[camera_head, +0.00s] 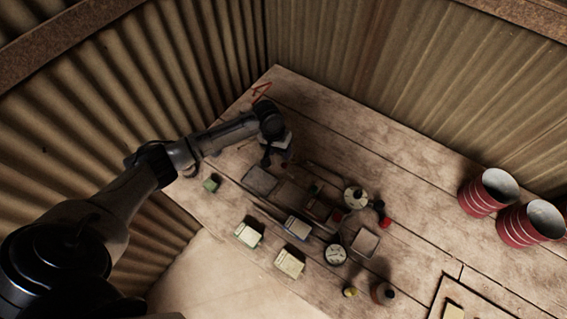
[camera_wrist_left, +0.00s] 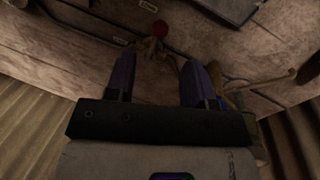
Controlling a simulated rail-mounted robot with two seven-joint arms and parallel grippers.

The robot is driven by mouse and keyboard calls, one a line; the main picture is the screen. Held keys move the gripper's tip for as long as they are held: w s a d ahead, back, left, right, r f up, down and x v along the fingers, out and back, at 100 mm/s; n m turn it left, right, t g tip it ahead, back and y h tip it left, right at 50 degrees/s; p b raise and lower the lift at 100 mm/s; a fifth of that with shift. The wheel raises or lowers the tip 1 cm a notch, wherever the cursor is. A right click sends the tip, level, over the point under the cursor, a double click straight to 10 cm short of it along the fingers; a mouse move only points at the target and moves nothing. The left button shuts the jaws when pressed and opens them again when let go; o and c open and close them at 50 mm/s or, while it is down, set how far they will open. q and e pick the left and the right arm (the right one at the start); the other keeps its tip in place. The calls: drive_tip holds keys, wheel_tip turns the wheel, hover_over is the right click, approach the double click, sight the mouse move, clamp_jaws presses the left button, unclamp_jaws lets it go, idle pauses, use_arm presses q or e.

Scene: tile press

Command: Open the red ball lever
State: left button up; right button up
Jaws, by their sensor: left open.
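My left gripper (camera_wrist_left: 158,66) is open and empty, with one dark finger on each side of the ball's line.
The wooden table (camera_head: 330,115) holds a dark square plate (camera_head: 260,180), a green block (camera_head: 211,184), pale boxes (camera_head: 289,264), and a round gauge (camera_head: 335,254). Red striped cans (camera_head: 486,193) stand at the right. Corrugated walls (camera_head: 200,50) close off the back and left.

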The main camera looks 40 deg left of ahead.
sight(284, 164)
use_arm(q)
drive_tip(key=f, duration=0.2)
drive_tip(key=d+f, duration=0.1)
drive_tip(key=f, duration=0.4)
drive_tip(key=shift+w+d+f, duration=0.2)
drive_tip(key=shift+f, duration=0.05)
drive_tip(key=shift+c, duration=0.4)
clamp_jaws()
